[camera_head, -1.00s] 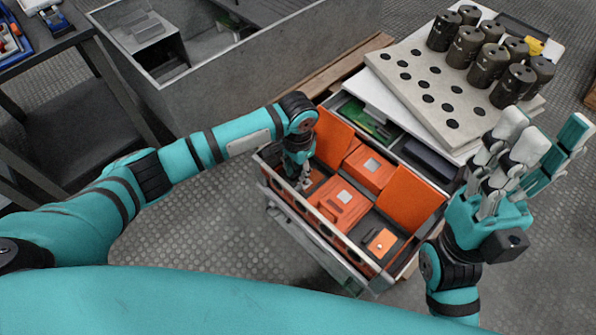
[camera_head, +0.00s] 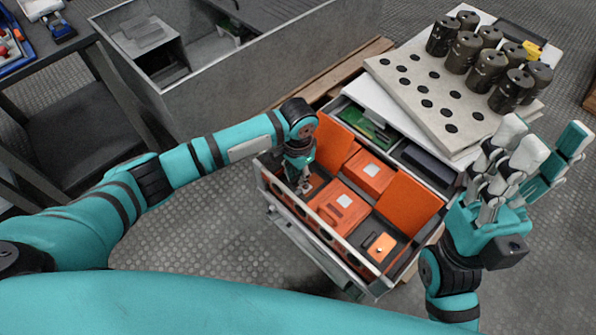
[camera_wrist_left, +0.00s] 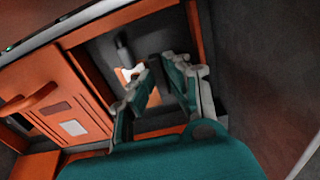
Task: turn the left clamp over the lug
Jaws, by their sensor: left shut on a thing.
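My left gripper (camera_head: 303,187) reaches down into the left end compartment of an open box (camera_head: 325,245). It is shut on what looks like the left clamp, mostly hidden behind its fingers in the head view. In the left wrist view the fingers (camera_wrist_left: 163,85) point into a dark recess with orange walls, and a small white and orange part (camera_wrist_left: 127,74) shows beside them. I cannot make out the lug or how far the clamp is turned. My right gripper (camera_head: 505,170) is open and empty, fingers up, right of the box.
Orange blocks (camera_head: 338,206) and upright orange panels (camera_head: 408,194) fill the box. A smaller orange piece (camera_head: 380,247) sits in its right end. Behind stands a perforated board (camera_head: 428,95) with several dark cylinders (camera_head: 487,68). A grey bin (camera_head: 240,80) is at the back left.

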